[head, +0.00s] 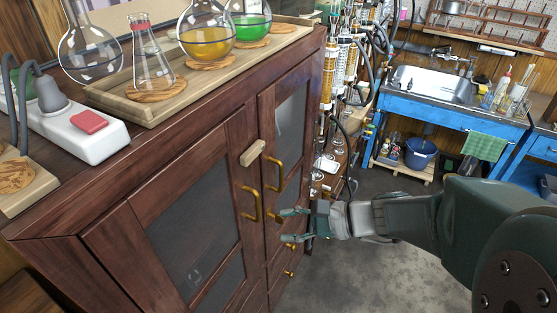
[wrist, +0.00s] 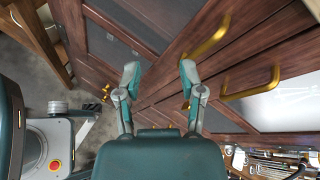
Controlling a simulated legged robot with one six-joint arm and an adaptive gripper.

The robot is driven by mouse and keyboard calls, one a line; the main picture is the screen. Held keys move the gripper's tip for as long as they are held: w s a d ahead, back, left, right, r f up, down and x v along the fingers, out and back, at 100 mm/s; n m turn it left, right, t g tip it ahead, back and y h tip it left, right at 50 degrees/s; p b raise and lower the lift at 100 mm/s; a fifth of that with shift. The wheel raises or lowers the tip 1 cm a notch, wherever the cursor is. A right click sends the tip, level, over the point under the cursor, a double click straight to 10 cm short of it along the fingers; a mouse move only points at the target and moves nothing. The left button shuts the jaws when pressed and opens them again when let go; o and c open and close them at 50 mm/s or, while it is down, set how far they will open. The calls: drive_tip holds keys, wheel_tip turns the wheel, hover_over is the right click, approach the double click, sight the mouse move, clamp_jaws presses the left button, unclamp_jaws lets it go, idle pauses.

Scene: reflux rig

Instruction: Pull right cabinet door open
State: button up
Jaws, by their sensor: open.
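The dark wooden cabinet has two glass-panelled doors. The right door (head: 291,112) appears closed, with a curved brass handle (head: 277,174) near its left edge. The left door (head: 190,215) also appears closed and has its own brass handle (head: 250,204). A pale wooden latch (head: 252,153) sits across the top where the doors meet. My gripper (head: 287,225) is open and empty, just below and right of the right handle in the picture, apart from it. In the wrist view, my open gripper (wrist: 159,74) has nothing between its fingers; two brass handles (wrist: 207,38) (wrist: 251,85) lie to their right.
Flasks (head: 206,32) stand on a wooden tray (head: 130,108) atop the cabinet, beside a white power strip (head: 75,130). Small brass knobs (head: 289,273) sit low on the front. Tall glassware stands just beyond the cabinet. A blue sink bench (head: 450,112) is farther back. Grey floor (head: 370,280) is clear.

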drive_tip(key=w+d+m+t+y, duration=0.1)
drive_tip(key=w+d+m+t, duration=0.25)
drive_tip(key=w+m, duration=0.25)
drive_tip(key=m+t+h, duration=0.1)
drive_tip(key=m+t, duration=0.4)
drive_tip(key=m, duration=0.1)
hover_over(281, 193)
drive_tip(key=shift+w+f, duration=0.2)
drive_tip(key=shift+f, duration=0.4)
drive_tip(key=shift+w+f, duration=0.15)
drive_tip(key=shift+f, duration=0.4)
clamp_jaws()
